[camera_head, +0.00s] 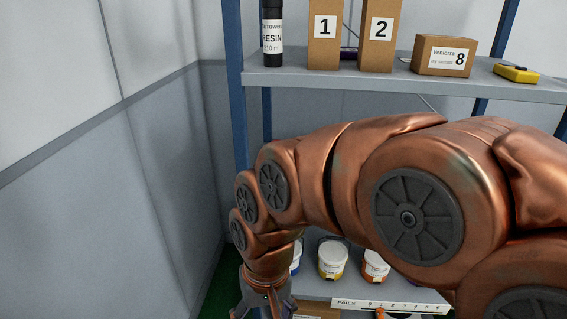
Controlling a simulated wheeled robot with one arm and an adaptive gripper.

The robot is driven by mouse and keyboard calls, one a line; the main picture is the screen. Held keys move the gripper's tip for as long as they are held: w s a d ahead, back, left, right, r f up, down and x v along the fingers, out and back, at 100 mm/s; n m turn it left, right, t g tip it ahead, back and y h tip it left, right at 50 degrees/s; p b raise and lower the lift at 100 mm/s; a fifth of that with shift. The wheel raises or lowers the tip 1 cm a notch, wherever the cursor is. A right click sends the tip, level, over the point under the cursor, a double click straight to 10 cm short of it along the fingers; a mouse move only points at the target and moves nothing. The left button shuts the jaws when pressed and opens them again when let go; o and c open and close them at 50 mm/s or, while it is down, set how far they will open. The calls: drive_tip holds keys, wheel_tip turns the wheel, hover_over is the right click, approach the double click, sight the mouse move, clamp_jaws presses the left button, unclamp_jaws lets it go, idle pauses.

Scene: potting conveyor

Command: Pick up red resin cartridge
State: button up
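No red resin cartridge can be made out in the head view. A black cartridge (272,30) with a white label reading "RESIN" stands upright at the left end of the upper shelf, its top cut off by the frame. My gripper (264,308) points down at the bottom edge, left of the lower shelf and well below the black cartridge. Its fingertips are out of frame, so I cannot see whether it is open or holds anything.
The upper shelf (400,83) also bears box 1 (325,45), box 2 (378,45), box 8 (443,66) and a yellow device (516,73). Pails (333,259) stand on the lower shelf, behind a "PAILS" strip (388,306). My arm hides much of the rack. Grey walls (150,150) stand left.

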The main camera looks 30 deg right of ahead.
drive_tip(key=w+d+r+m+t+y, duration=0.1)
drive_tip(key=w+d+r+m+t, duration=0.2)
drive_tip(key=w+m, duration=0.7)
drive_tip(key=w+d+r+m+t+y, duration=0.25)
drive_tip(key=w+m, duration=0.25)
drive_tip(key=w, duration=0.9)
drive_tip(key=w+d+r+m+t+h, duration=0.1)
drive_tip(key=w+d+m+t+h, duration=0.3)
drive_tip(key=d+m, duration=0.65)
drive_tip(key=w+d+r+m+t, duration=0.15)
drive_tip(key=w+d+m, duration=0.5)
drive_tip(key=d, duration=0.75)
drive_tip(key=shift+t, duration=0.3)
drive_tip(key=shift+p+x, duration=1.35)
drive_tip(key=shift+x, duration=2.5)
drive_tip(key=shift+d, duration=0.15)
clamp_jaws()
